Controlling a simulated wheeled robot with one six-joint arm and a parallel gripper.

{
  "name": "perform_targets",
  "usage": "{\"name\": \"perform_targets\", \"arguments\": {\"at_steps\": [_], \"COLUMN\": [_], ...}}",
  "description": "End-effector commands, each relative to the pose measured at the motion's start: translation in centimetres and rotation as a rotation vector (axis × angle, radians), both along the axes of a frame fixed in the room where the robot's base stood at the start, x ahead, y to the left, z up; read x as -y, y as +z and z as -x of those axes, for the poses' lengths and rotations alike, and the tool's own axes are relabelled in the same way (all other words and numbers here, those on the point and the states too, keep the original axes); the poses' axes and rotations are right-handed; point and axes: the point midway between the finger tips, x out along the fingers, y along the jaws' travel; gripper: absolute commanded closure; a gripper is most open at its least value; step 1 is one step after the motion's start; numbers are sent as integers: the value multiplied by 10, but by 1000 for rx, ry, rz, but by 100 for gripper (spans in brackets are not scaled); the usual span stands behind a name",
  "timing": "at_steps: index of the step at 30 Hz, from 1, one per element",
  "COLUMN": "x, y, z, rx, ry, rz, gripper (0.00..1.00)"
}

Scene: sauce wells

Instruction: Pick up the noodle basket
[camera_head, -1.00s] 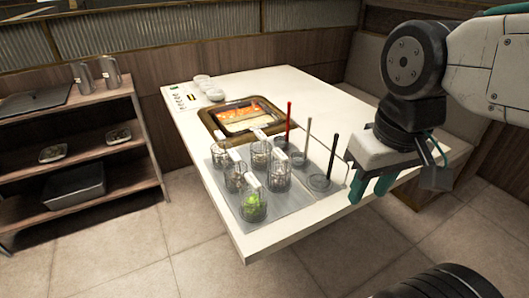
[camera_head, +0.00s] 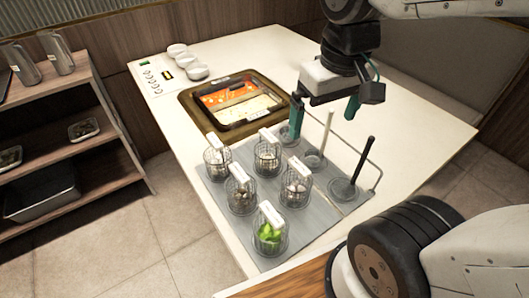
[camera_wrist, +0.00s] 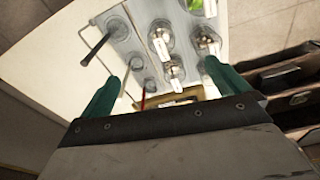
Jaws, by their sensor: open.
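Several wire baskets with white handle tags stand in a group on a grey mat (camera_head: 222,205) on the white table. They are at back left (camera_head: 217,162), back middle (camera_head: 267,157), centre (camera_head: 241,196), right (camera_head: 296,188) and front (camera_head: 270,238). The front one holds green leaves. The others hold pale or brownish food, and I cannot tell which holds noodles. My gripper (camera_head: 322,118) is open and empty, above the table behind and right of the baskets. In the wrist view baskets (camera_wrist: 173,74) show beyond and between my open fingers (camera_wrist: 160,78).
Ladles with upright handles, one black (camera_head: 363,160), stand in holders beside the baskets, near a thin metal rail (camera_head: 374,168). White bowls (camera_head: 197,72) stand farther back. A wooden shelf (camera_head: 110,172) is at left.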

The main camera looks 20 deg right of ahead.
Motion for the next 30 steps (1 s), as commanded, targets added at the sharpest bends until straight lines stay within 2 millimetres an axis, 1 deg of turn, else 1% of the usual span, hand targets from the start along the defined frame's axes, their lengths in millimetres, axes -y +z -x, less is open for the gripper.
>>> {"name": "perform_targets", "arguments": {"at_steps": [1, 3, 5, 6, 8, 9, 12, 15, 18, 21, 30], "x": [-1, -2, -4, -5, -8, -10, -15, -19, -23, -25, -26], "y": [-8, -20, -32, -41, -57, -68, -96, -121, -139, -150, -182], "z": [-18, -45, -67, -82, -104, -116, -145, -165, -179, -186, -188], "rx": [-20, -32, -43, -49, -58, -64, -76, -87, -92, -94, -97], "ry": [10, 28, 43, 53, 71, 81, 107, 127, 141, 150, 154], "rz": [1, 2, 2, 3, 3, 3, 4, 6, 6, 6, 7], "gripper": [0, 0, 0, 0, 0, 0, 0, 0, 0, 0, 0]}}
